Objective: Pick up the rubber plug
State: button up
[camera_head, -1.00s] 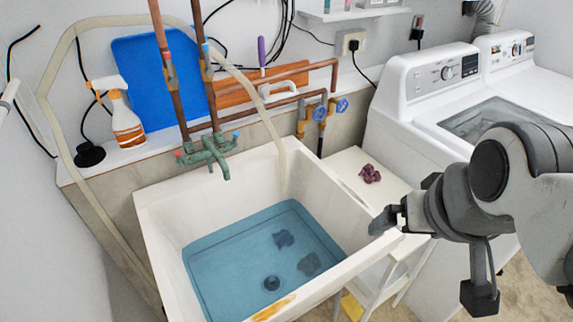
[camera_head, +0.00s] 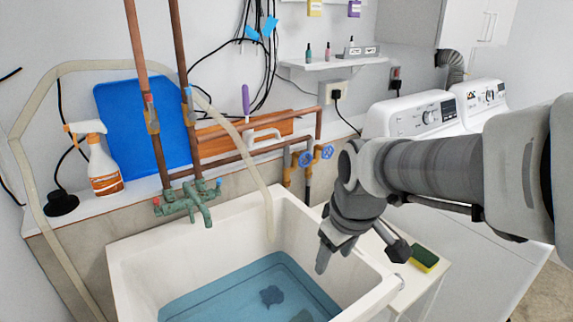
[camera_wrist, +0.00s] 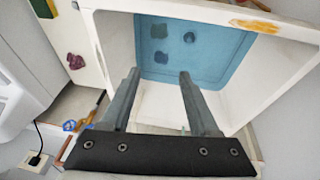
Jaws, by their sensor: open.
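In the wrist view a small round dark piece (camera_wrist: 189,37) lies on the floor of the water-filled sink (camera_wrist: 285,22). It looks like the rubber plug at the drain, but I cannot tell plug from drain. It is outside the head view. A black round piece (camera_head: 62,204) with a raised middle sits on the left ledge; I cannot tell if it is a plug. My gripper (camera_wrist: 159,74) is open and empty. In the head view my gripper (camera_head: 324,254) points down above the sink's right part, apart from the water.
Two dark, cloth-like patches (camera_wrist: 158,30) (camera_wrist: 159,58) lie in the water. A green tap (camera_head: 190,200) and pale hose (camera_head: 268,215) stand at the sink's back. A sponge (camera_head: 424,258) and purple cloth (camera_wrist: 76,61) lie on the stand beside it. A spray bottle (camera_head: 104,168) is left.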

jog(key=w+a+f+n+g+b, duration=0.1)
jog(key=w+a+f+n+b, duration=0.3)
jog(key=f, duration=0.5)
jog(key=w+a+f+n+g+y+b, duration=0.1)
jog(key=w+a+f+n, duration=0.1)
jog(key=a+f, duration=0.5)
jog(key=w+a+f+n+g+b, duration=0.1)
jog(key=w+a+f+n+b, duration=0.15)
jog(key=f, duration=0.95)
jog(key=shift+n, duration=0.25)
jog(key=a+f+b, duration=0.1)
jog(key=f, duration=0.4)
jog(key=a+f+b, duration=0.1)
jog(key=f+b, duration=0.1)
jog(key=f, duration=0.4)
jog(key=a+f+b, duration=0.1)
jog(key=f+b, duration=0.1)
jog(key=f, duration=0.3)
jog(key=shift+f, duration=0.35)
grip_shut()
